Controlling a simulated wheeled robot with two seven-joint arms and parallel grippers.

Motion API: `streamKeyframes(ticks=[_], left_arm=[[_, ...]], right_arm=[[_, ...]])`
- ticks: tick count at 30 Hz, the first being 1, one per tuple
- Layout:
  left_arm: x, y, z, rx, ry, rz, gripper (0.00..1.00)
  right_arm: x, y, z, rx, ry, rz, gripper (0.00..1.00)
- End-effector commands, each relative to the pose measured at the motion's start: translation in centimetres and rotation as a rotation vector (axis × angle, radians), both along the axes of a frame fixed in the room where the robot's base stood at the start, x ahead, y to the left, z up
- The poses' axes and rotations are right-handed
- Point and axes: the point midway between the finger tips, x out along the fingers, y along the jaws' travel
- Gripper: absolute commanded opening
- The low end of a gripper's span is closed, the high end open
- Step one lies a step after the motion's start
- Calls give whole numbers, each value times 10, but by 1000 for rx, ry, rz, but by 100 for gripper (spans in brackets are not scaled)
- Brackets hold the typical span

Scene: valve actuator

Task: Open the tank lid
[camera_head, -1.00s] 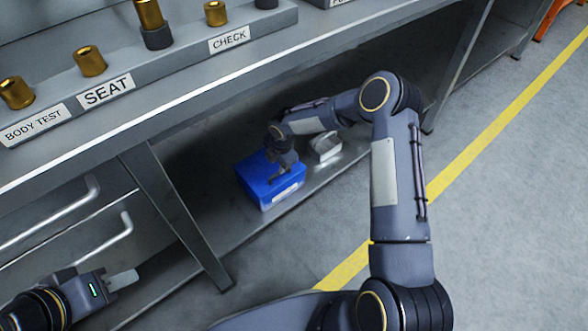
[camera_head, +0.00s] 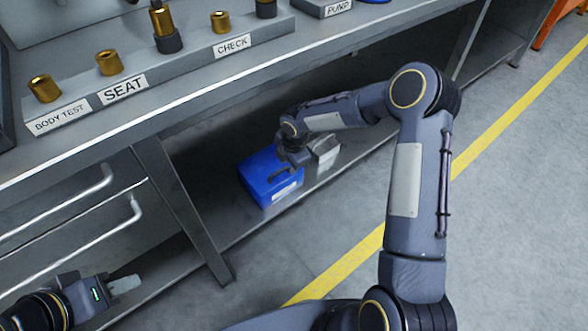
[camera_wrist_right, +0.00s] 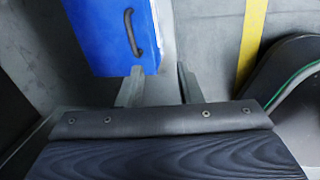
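The blue tank (camera_head: 258,178) sits on the lower shelf under the bench, its lid apparently closed. A dark curved handle (camera_wrist_right: 133,32) stands on its blue top in the right wrist view. My right gripper (camera_head: 297,157) is by the tank's right end, near its top. In the wrist view, the right gripper's two fingers (camera_wrist_right: 160,88) are apart with nothing between them, just off the tank's edge and clear of the handle. My left gripper (camera_head: 124,284) is low at the left, far from the tank; whether its fingers are apart is not clear.
A small grey metal box (camera_head: 324,150) stands right of the tank on the shelf (camera_head: 245,222). The bench top (camera_head: 215,90) overhangs, carrying brass fittings (camera_head: 108,62). A bench leg (camera_head: 180,210) stands left of the tank. Floor with a yellow line (camera_head: 345,268) lies in front.

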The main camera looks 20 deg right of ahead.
Motion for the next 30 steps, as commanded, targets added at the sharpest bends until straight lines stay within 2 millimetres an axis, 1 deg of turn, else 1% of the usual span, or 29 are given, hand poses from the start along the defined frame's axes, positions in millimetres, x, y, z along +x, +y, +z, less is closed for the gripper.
streamKeyframes(ticks=[4, 20, 22, 23, 26, 29, 30], left_arm=[[0, 0, 2, 0, 0, 0, 33], [0, 0, 2, 0, 0, 0, 33], [0, 0, 2, 0, 0, 0, 33], [0, 0, 2, 0, 0, 0, 33], [0, 0, 2, 0, 0, 0, 33], [0, 0, 2, 0, 0, 0, 33], [0, 0, 2, 0, 0, 0, 33]], right_arm=[[-1, -1, 4, 1, 0, -10, 33], [-1, -1, 5, 1, 0, -12, 33], [-2, -2, 8, 1, -1, -20, 33], [-3, -4, 12, 2, -2, -31, 33], [-12, -13, 37, 9, -10, -113, 33], [-33, -28, 79, 31, -22, -273, 33], [-45, -35, 97, 46, -27, -356, 33]])
